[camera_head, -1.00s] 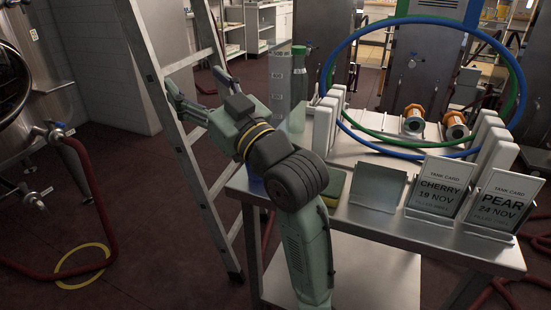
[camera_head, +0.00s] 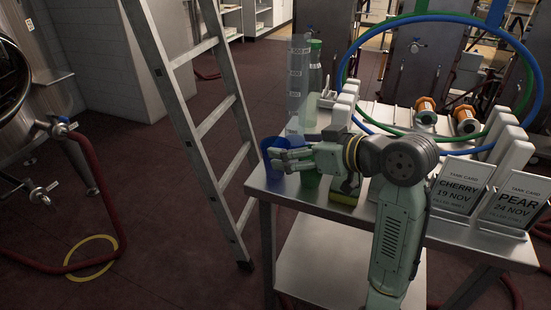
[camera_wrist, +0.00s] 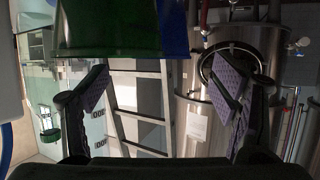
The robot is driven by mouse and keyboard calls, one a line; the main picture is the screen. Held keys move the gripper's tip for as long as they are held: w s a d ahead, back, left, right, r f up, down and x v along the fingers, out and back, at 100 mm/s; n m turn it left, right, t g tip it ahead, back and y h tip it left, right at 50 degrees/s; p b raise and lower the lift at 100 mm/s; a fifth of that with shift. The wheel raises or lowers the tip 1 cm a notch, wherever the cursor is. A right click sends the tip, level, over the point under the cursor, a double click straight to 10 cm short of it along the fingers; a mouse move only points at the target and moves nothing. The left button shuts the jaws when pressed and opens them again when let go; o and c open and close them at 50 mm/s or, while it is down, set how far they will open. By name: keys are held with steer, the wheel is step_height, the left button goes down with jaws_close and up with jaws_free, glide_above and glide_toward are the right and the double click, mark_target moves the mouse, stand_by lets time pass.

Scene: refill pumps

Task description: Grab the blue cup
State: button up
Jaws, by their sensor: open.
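The blue cup (camera_head: 274,180) stands at the left corner of the steel table (camera_head: 330,212), partly covered by my fingers in the head view. A green cup (camera_head: 311,180) stands just right of it. My gripper (camera_head: 283,158) is open and points left at the height of the cups' upper parts. In the wrist view the green cup (camera_wrist: 108,28) fills the upper part near the camera, and the blue cup (camera_wrist: 175,32) shows partly behind it. My spread fingers (camera_wrist: 165,88) show nothing gripped between them. Whether they touch a cup I cannot tell.
A ladder (camera_head: 205,125) stands left of the table. Clear bottles (camera_head: 299,75) stand behind the cups. A yellow-green sponge (camera_head: 344,199) lies under my wrist. Tank cards (camera_head: 459,187) and hose loops (camera_head: 345,75) occupy the right side.

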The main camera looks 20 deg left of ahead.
mark_target(267, 144)
steer(key=p+x, duration=0.1)
steer(key=x, duration=0.3)
steer(key=shift+r, duration=0.15)
steer(key=shift+w+a+f, duration=0.15)
steer(key=shift+a+f, duration=0.1)
steer(key=shift+a, duration=0.15)
steer(key=shift+c, duration=0.6)
steer(key=c, duration=0.7)
